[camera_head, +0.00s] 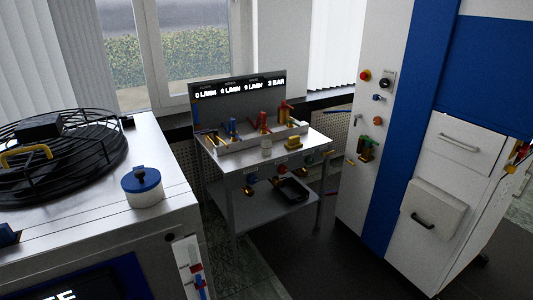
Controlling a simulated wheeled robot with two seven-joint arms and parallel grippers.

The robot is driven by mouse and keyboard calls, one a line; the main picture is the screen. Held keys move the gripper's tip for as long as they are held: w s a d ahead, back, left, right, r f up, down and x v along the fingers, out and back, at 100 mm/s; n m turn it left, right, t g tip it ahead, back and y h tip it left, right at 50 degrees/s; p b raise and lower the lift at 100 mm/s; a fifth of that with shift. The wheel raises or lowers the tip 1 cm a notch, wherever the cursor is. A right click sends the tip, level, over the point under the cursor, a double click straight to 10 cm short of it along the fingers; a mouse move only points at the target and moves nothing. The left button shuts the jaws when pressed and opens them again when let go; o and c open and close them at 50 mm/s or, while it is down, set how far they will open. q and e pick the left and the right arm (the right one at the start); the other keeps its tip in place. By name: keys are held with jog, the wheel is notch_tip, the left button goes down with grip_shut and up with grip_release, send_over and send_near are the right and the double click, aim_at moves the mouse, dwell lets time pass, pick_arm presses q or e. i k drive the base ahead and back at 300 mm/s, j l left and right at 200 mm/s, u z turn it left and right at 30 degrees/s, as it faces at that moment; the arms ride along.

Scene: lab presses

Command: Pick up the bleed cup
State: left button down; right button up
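Neither of my grippers is in the head view.
A white machine (170,215) with a black round guard (70,165) and a blue-lidded white pot (142,187) fills the left. A blue and white cabinet (390,150) stands at right. A black tray (293,190) lies on the bench's lower shelf. Dark floor shows in front.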

aim_at(265, 144)
jog(key=k+u, duration=0.25)
jog(key=u, duration=0.25)
jog(key=k+j+u, duration=0.15)
jog(key=u, duration=0.35)
jog(key=i+l+u, duration=0.3)
jog(key=l, duration=0.15)
jog(key=l+u, duration=0.25)
jog(key=l, duration=0.2)
jog(key=i+l+u, duration=0.1)
jog(key=l+u, duration=0.2)
jog(key=l, duration=0.2)
jog(key=l+u, duration=0.3)
jog(key=l, duration=0.25)
jog(key=i+l, duration=0.1)
jog(key=l, duration=0.55)
jog(key=i+l, duration=0.1)
jog(key=l, duration=1.15)
jog(key=i+l, duration=0.15)
jog(key=l, duration=0.5)
jog(key=i+l, duration=0.1)
jog(key=l, duration=0.55)
jog(key=i+l, duration=0.1)
jog(key=l, duration=0.5)
